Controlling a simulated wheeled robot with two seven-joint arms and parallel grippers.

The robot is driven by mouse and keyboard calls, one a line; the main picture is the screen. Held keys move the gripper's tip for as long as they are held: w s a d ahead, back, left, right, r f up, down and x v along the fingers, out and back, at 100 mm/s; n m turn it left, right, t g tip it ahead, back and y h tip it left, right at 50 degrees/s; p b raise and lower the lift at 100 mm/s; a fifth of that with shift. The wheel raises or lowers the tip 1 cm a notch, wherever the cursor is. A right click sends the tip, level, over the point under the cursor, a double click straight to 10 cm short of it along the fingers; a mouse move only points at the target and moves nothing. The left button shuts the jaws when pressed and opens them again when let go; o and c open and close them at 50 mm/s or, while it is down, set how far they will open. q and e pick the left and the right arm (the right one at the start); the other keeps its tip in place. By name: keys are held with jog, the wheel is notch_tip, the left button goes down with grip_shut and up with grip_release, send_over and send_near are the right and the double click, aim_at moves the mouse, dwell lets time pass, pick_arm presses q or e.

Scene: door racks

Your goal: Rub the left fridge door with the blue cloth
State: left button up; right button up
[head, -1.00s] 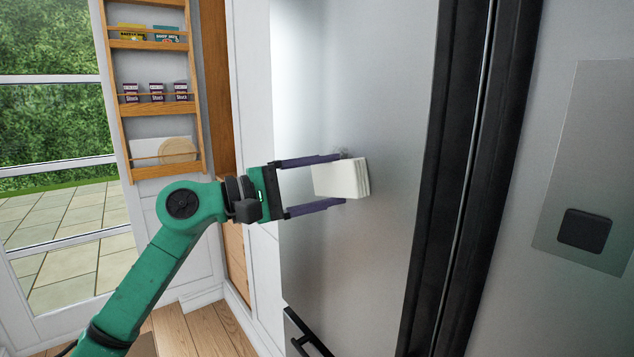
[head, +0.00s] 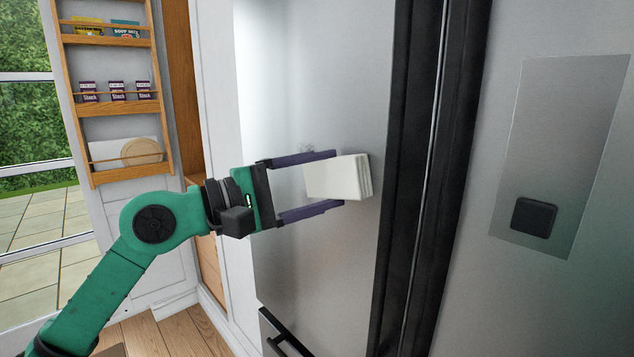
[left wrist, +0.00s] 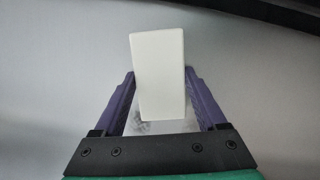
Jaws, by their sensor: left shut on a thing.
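My left gripper (head: 325,180) is shut on a folded cream-white cloth (head: 340,179). It looks like a pale block with layered edges, and no blue shows on it. The cloth is at the brushed-steel left fridge door (head: 335,75), close to the door's dark right edge; contact cannot be seen for sure. A faint grey smudge (head: 308,148) is on the door just above the upper finger. My right gripper is not in view.
A black vertical handle strip (head: 425,180) parts the left door from the right fridge door (head: 590,300), which has a dispenser panel (head: 570,150). A dark drawer handle (head: 285,345) is below. A wooden door rack (head: 115,105) with packets hangs at left.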

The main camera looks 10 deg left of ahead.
aim_at(306, 166)
pick_arm(q)
jog(key=shift+r, duration=0.5)
jog(key=shift+w+a+f+b, duration=0.2)
jog(key=shift+w+a+b, duration=0.1)
jog(key=shift+a+b, duration=0.05)
jog(key=shift+w+a+b, duration=0.3)
jog(key=shift+w+a, duration=0.3)
jog(key=shift+a, duration=0.1)
jog(key=shift+w+a, duration=1)
jog(key=shift+a, duration=0.25)
jog(key=w+a, duration=0.3)
jog(key=shift+a+r, duration=0.1)
jog(key=shift+a, duration=0.15)
